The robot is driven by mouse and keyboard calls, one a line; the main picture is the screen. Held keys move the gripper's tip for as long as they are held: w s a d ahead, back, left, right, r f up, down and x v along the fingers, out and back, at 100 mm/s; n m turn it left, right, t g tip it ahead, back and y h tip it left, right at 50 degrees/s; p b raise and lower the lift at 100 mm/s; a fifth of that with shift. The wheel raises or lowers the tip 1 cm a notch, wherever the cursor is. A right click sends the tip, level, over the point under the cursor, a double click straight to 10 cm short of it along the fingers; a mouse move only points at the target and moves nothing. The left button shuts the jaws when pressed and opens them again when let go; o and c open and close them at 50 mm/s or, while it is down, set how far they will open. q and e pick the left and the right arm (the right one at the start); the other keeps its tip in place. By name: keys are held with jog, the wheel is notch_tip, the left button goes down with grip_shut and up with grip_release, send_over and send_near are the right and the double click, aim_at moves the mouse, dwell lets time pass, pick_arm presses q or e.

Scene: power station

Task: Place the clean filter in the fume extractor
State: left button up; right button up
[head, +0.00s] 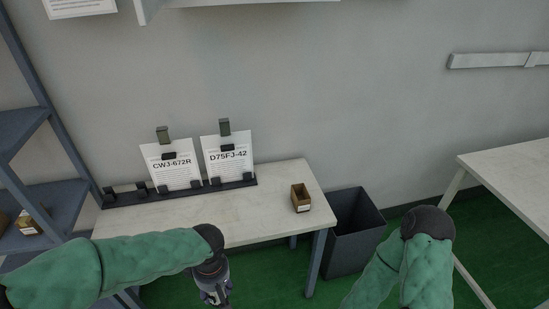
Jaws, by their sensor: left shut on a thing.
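My left gripper (216,297) points down in front of the table's front edge, at the bottom of the head view. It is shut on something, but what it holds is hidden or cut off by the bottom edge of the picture. My right arm comes in at the lower right; its gripper does not show. I cannot make out a clean filter or a fume extractor in this view.
A pale table (270,190) carries a small open brown box (300,198) and a dark rack (115,199) with two labelled sheets. A dark bin (352,240) stands right of it. Blue shelves (62,205) are at left, another table (510,170) at right.

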pick_arm(q)
jog(key=w+a+f+m+t, duration=0.1)
jog(key=w+a+f+m, duration=0.1)
jog(key=w+f+m, duration=0.6)
jog(key=shift+w+a+f+m+h, duration=0.25)
jog(key=shift+w+a+m+h, duration=0.15)
jog(key=shift+w+m, duration=1)
jog(key=shift+s+d+m, duration=0.1)
jog(key=shift+s+m, duration=0.2)
